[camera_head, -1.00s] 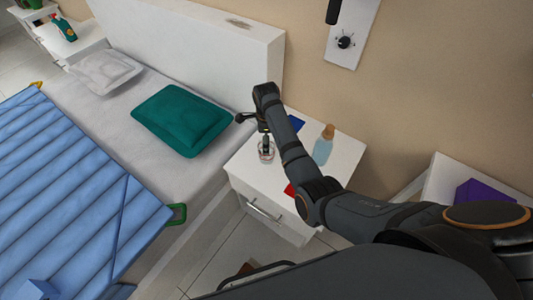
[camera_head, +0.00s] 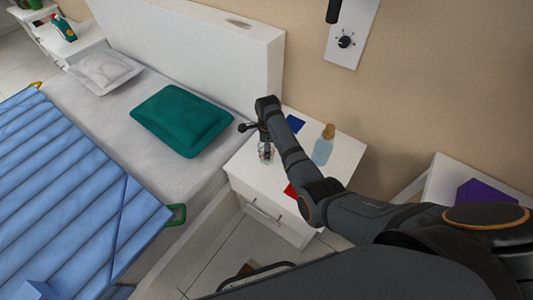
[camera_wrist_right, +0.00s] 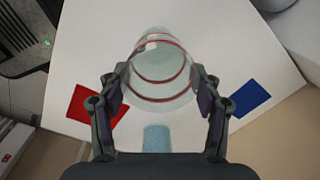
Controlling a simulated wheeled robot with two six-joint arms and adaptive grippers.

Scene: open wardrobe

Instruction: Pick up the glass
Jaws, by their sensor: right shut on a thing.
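The glass (camera_head: 266,151) is clear, with thin red rings that show in the right wrist view (camera_wrist_right: 161,66). In the head view it is at the front left part of the white nightstand top (camera_head: 244,166). My right gripper (camera_wrist_right: 162,90) has its two fingers on opposite sides of the glass and is shut on it. In the head view my right gripper (camera_head: 265,138) is over the glass, partly hiding it. I cannot tell whether the glass's base touches the nightstand. My left gripper is not in view.
A light blue bottle with a brown cap (camera_head: 323,150) stands right of my right forearm. A blue flat item (camera_head: 295,123) and a red one (camera_head: 291,190) lie on the nightstand. The bed with a green pillow (camera_head: 183,119) is on the left.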

